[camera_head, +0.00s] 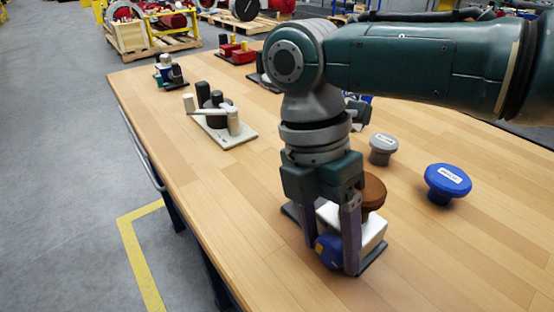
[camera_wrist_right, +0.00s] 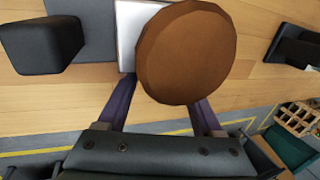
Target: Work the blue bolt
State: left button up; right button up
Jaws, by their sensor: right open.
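The blue bolt (camera_head: 327,252) is a short round blue knob on the near side of a white block (camera_head: 373,236) on a dark base plate. A brown round knob (camera_head: 373,191) sits on top of the block and shows large in the right wrist view (camera_wrist_right: 187,52). My right gripper (camera_head: 331,256) points down with its two purple fingers apart, one on each side of the blue bolt. I cannot tell whether the fingers touch it. In the right wrist view the brown knob hides the fingertips, and the bolt does not show. My left gripper is not in view.
A grey knob (camera_head: 382,148) and a blue mushroom knob (camera_head: 446,182) stand to the right on the wooden table (camera_head: 440,265). Red and dark fixtures are farther back. The table's front right is clear.

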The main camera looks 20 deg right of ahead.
jog(key=v, duration=1)
jog(key=shift+s+a, duration=0.1)
jog(key=s+a+f+m+t+y+p, duration=0.2)
jog(key=s+a+f+m+y+p, duration=0.25)
jog(key=s+a+m, duration=0.35)
jog(key=s+d+r+m+t+h+p, duration=0.3)
jog(key=s+d+r+m+t+p, duration=0.25)
jog(key=s+d+m, duration=0.55)
notch_tip(320, 180, up, 39)
jog(key=w+d+m+p, duration=0.1)
jog(key=d+p, duration=0.1)
jog(key=p, duration=3.5)
jog(key=shift+w+d+g, duration=0.2)
jog(key=shift+g, duration=0.15)
jog(key=shift+f, duration=0.15)
